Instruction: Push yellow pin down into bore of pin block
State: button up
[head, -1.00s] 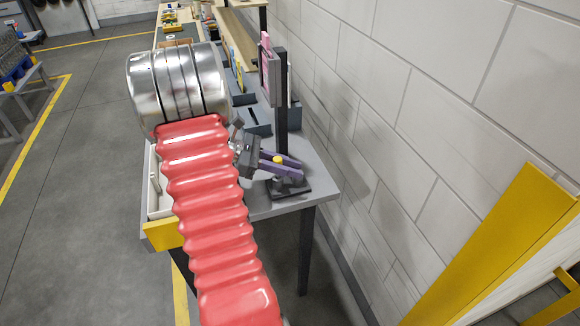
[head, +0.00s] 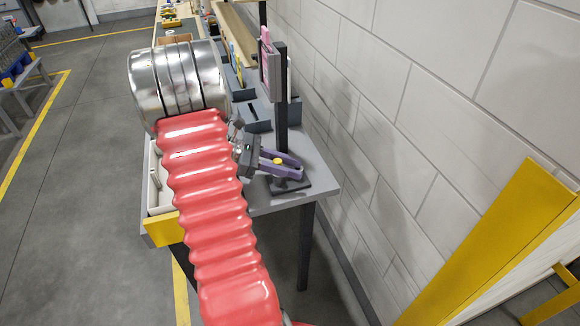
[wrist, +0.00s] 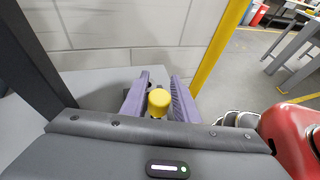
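The yellow pin (head: 279,161) shows its rounded head between the purple fingers of my gripper (head: 284,166). In the wrist view the pin's head (wrist: 158,98) is in the middle, with one finger of my gripper (wrist: 159,99) on each side. The fingers are apart around the pin; whether they press on its shank is hidden beneath the head. The pin block is mostly hidden under the fingers, on a dark base (head: 290,187) at the table's near right corner. The bore is not visible, so I cannot tell how deep the pin sits.
A dark upright post (head: 282,110) stands close behind the gripper, on the grey table (head: 318,178). A white block wall (head: 400,130) is to the right. A white tray or drawer with a yellow front (head: 162,232) is at left.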

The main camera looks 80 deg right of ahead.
jog(key=shift+o, duration=1.1)
jog(key=v, duration=1.3)
jog(key=shift+w, duration=0.35)
jog(key=shift+w+a+r, duration=0.1)
jog(key=shift+a+r, duration=0.05)
jog(key=shift+a, duration=0.1)
